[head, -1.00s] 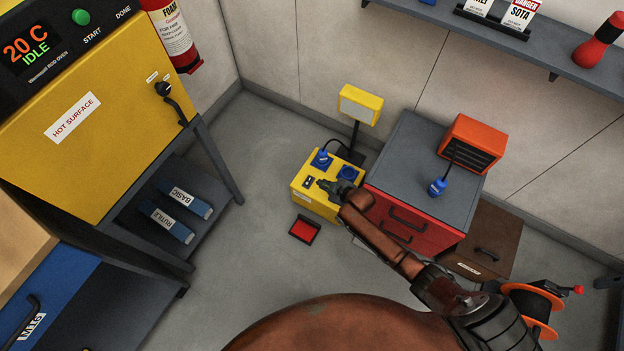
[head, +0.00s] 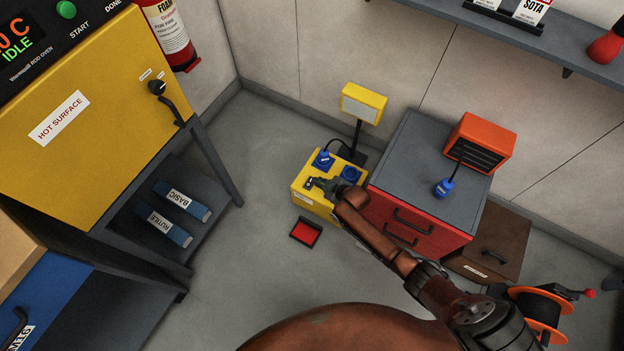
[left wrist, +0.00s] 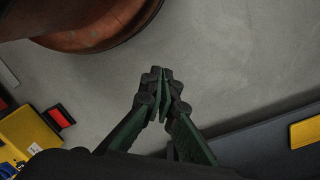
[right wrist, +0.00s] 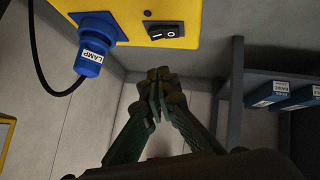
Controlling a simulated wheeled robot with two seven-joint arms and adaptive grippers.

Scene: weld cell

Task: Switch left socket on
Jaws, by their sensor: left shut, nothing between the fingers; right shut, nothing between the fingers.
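The yellow power box (head: 318,205) stands on the floor. Its left socket holds a blue plug (head: 323,159), labelled LAMP in the right wrist view (right wrist: 90,60); its right socket (head: 350,174) looks empty. A black rocker switch (right wrist: 165,33) marked I and O sits beside the left socket; I cannot tell its position. My left gripper (left wrist: 160,75) is shut and empty above bare floor.
A floodlight (head: 362,104) stands behind the box, its face pale grey. A red drawer cabinet (head: 415,205) with an orange heater (head: 480,143) is close on the right. A red-and-black item (head: 305,232) lies in front. Clear floor is left of the box.

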